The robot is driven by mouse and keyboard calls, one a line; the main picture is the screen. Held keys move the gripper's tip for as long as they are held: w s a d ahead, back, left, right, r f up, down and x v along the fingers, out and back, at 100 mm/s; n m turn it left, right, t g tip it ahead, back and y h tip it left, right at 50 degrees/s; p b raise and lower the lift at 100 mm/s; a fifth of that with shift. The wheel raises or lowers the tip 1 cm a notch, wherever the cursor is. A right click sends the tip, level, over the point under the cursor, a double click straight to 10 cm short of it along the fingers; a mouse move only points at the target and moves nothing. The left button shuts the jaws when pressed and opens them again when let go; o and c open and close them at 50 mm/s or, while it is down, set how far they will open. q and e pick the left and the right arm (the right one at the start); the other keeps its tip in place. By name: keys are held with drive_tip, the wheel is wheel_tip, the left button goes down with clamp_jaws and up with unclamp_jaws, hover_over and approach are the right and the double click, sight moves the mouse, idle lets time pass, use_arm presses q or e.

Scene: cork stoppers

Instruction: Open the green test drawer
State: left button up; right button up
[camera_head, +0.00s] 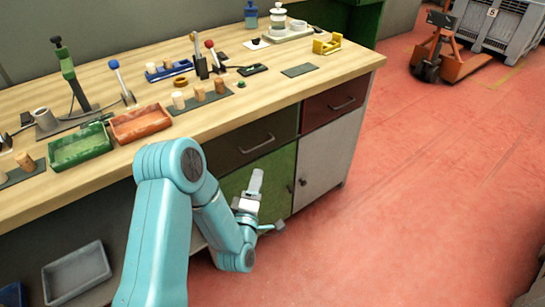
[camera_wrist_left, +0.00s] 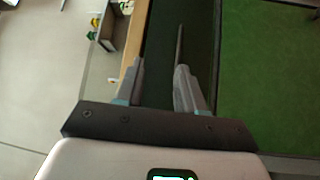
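A green front (camera_head: 278,172) sits in the bench below a dark drawer (camera_head: 235,150) and appears closed. In the left wrist view the fingers (camera_wrist_left: 160,62) point at a dark strip, and a green panel (camera_wrist_left: 270,75) fills the right side. My right gripper is not in view.
A red drawer (camera_head: 335,103) and a grey door (camera_head: 325,160) are right of the green front. The wooden benchtop (camera_head: 240,113) holds trays (camera_head: 140,123), corks and tools. A grey bin (camera_head: 76,273) is lower left. Red floor (camera_head: 430,200) is open at right; a pallet truck (camera_head: 450,62) stands far back.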

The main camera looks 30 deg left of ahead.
use_arm(q)
wheel_tip(320, 180, down, 4)
drive_tip(key=a+b, duration=0.1)
drive_tip(key=b, duration=0.2)
drive_tip(key=r, duration=0.2)
hover_over(261, 149)
drive_tip(key=s+d, duration=0.3)
drive_tip(key=s, duration=0.1)
drive_tip(key=shift+s+f+y, duration=0.2)
drive_tip(key=shift+y, duration=0.1)
clamp_jaws()
